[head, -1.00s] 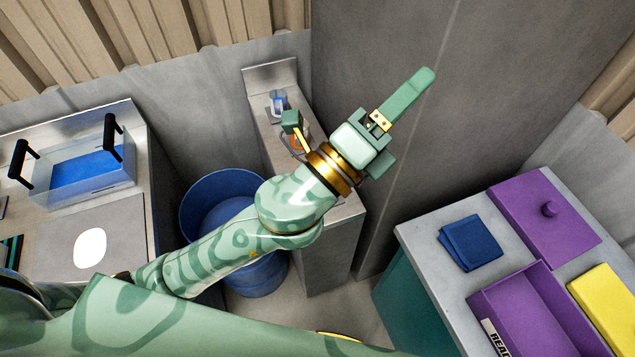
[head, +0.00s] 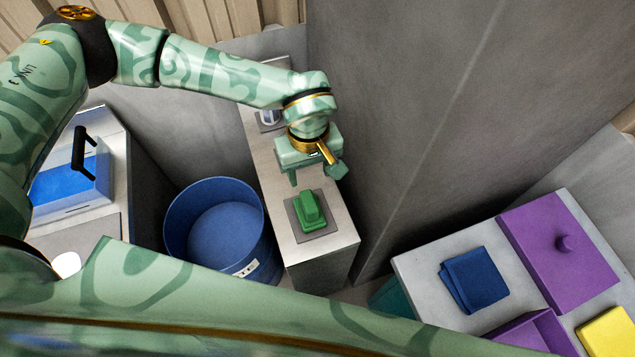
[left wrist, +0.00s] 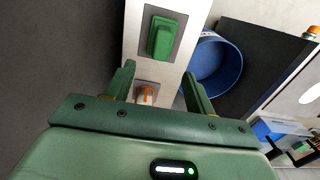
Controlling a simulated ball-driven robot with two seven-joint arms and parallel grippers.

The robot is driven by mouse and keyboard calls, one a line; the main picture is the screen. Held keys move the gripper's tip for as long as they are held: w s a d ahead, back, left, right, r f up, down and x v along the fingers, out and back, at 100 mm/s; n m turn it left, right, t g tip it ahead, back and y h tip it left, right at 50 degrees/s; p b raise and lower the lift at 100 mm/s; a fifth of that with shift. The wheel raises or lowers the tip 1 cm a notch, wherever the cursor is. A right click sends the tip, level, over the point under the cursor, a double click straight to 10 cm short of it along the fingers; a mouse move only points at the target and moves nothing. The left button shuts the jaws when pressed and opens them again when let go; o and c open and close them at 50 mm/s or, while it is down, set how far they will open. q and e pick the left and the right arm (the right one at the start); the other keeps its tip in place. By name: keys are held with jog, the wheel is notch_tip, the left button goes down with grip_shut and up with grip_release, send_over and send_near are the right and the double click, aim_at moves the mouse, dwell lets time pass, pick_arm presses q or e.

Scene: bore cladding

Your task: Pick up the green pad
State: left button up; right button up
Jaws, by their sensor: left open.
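The green pad (head: 311,210) lies on a dark grey square plate (head: 322,231) near the front end of a narrow grey counter. In the left wrist view the green pad (left wrist: 161,38) shows at the top, beyond the fingertips. My left gripper (head: 316,175) is over the counter, behind the pad and apart from it. In the left wrist view the left gripper (left wrist: 158,78) has its two fingers spread with nothing held between them. An orange item (left wrist: 146,94) shows between the fingers on the counter below. My right gripper is not in view.
A blue bin (head: 215,230) stands left of the counter. A tall grey wall (head: 400,120) rises close on the right. On the right table are a folded blue cloth (head: 474,279), a purple lid (head: 560,245) and a yellow block (head: 607,333). A clear blue-filled container (head: 70,185) stands at left.

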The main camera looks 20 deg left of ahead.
pick_arm(q)
notch_tip(320, 180, down, 2)
send_over(309, 201)
jog(key=s, duration=0.2)
jog(key=f, duration=0.5)
jog(key=shift+w+d+f+b, duration=0.1)
jog(key=shift+d+f+b, duration=0.1)
jog(key=shift+f+b, duration=0.15)
jog(key=shift+w+f, duration=0.5)
jog(key=shift+f, duration=0.4)
jog(key=shift+w+a+f, duration=0.1)
jog(key=shift+w+f, duration=0.05)
jog(key=shift+f, duration=0.45)
jog(key=shift+w+f, duration=0.1)
jog(key=shift+f, duration=0.45)
jog(key=f, duration=0.2)
jog(key=f+b, duration=0.1)
jog(key=shift+w+a+f, duration=0.15)
jog(key=shift+w+f, duration=0.05)
jog(key=shift+f, duration=0.3)
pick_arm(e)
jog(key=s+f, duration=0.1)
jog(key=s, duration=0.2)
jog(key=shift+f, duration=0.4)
pick_arm(q)
jog(key=c, duration=1.1)
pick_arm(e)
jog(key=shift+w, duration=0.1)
